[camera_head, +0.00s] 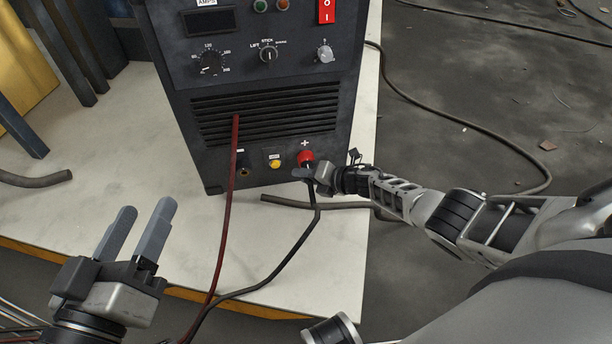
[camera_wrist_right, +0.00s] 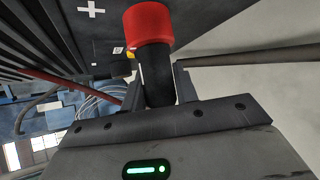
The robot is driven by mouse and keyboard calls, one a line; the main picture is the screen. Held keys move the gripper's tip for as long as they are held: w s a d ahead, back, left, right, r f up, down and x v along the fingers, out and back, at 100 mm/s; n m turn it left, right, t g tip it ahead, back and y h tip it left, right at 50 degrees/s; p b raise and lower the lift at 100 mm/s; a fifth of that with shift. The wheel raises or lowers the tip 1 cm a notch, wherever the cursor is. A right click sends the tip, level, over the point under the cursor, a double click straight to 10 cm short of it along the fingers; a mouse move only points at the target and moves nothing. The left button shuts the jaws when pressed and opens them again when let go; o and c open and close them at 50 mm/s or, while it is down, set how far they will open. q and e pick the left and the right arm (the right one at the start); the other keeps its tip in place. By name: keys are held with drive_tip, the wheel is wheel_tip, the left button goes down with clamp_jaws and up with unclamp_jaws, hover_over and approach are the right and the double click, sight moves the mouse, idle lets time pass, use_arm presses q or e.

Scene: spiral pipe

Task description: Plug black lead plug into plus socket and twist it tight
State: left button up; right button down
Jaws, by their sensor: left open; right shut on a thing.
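The dark welding machine (camera_head: 265,100) stands on a pale bench. Its red plus socket (camera_head: 306,157) is at the lower right of the front, below a white plus mark. My right gripper (camera_head: 318,174) is shut on the black lead plug (camera_wrist_right: 156,75). In the right wrist view, the plug's end meets the red socket collar (camera_wrist_right: 148,25), in line with it; how deep it sits is hidden. The black lead (camera_head: 300,240) hangs from the plug toward the bench's front. My left gripper (camera_head: 146,210) is open and empty over the bench at lower left.
A red lead (camera_head: 225,215) runs down the machine's front, left of a yellow button (camera_head: 274,162). A thick dark hose (camera_head: 330,204) lies on the bench below the socket. Blue-grey bars and a yellow block (camera_head: 25,60) stand at the far left.

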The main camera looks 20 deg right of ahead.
drive_tip(key=shift+w+r, duration=0.2)
drive_tip(key=shift+w, duration=0.1)
